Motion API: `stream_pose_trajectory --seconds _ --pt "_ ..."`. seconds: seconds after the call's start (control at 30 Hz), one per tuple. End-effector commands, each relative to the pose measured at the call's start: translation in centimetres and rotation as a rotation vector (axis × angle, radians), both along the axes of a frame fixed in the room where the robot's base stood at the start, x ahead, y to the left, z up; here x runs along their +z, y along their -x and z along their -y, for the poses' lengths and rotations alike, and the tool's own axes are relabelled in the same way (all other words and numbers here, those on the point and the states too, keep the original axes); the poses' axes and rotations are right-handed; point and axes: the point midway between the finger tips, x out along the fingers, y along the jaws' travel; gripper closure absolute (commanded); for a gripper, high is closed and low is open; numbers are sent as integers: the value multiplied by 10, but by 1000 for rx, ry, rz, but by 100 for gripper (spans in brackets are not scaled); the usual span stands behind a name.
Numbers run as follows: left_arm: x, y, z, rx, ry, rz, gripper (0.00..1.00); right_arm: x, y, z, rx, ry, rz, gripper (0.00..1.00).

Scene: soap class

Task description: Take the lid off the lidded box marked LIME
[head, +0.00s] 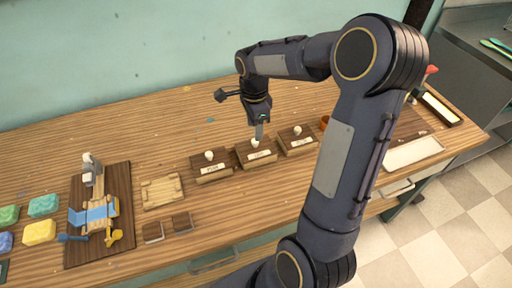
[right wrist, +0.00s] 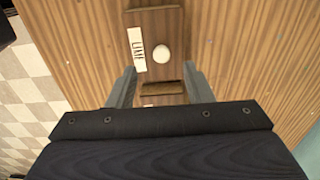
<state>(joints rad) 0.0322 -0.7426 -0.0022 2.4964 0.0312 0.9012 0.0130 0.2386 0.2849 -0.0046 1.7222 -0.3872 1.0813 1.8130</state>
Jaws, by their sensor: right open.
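Three dark wooden lidded boxes with white knobs and labels stand in a row on the table in the head view. The labels are too small there to read surely. In the right wrist view one lidded box (right wrist: 172,22) has a label that seems to read LIME and a round white knob (right wrist: 161,53). It seems to be the middle box (head: 243,154), with its lid on. My right gripper (head: 259,131) is just above that box's knob, open and empty. In the right wrist view its fingers (right wrist: 160,84) are apart, either side of the box's lower end. My left gripper is out of view.
The left box (head: 204,169) and right box (head: 296,142) stand close beside the middle one. Coloured soap bars (head: 39,231) and a dark board (head: 120,180) are further left. Table behind is clear.

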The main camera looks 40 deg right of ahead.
Motion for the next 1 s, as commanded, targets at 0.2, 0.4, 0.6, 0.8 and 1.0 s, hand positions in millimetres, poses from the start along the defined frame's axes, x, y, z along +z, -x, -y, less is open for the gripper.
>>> stream_pose_trajectory --seconds 0.2,0.4,0.6,0.8,1.0 --pt "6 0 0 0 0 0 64 -28 0 2 0 -1 -4 54" --pt "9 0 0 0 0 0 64 -54 0 2 2 -1 -1 54" --pt "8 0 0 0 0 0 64 -58 -1 2 2 -1 3 54" --pt "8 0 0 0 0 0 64 -57 -1 2 2 -1 3 69" --pt "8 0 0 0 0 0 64 -57 -1 2 2 -1 3 96"
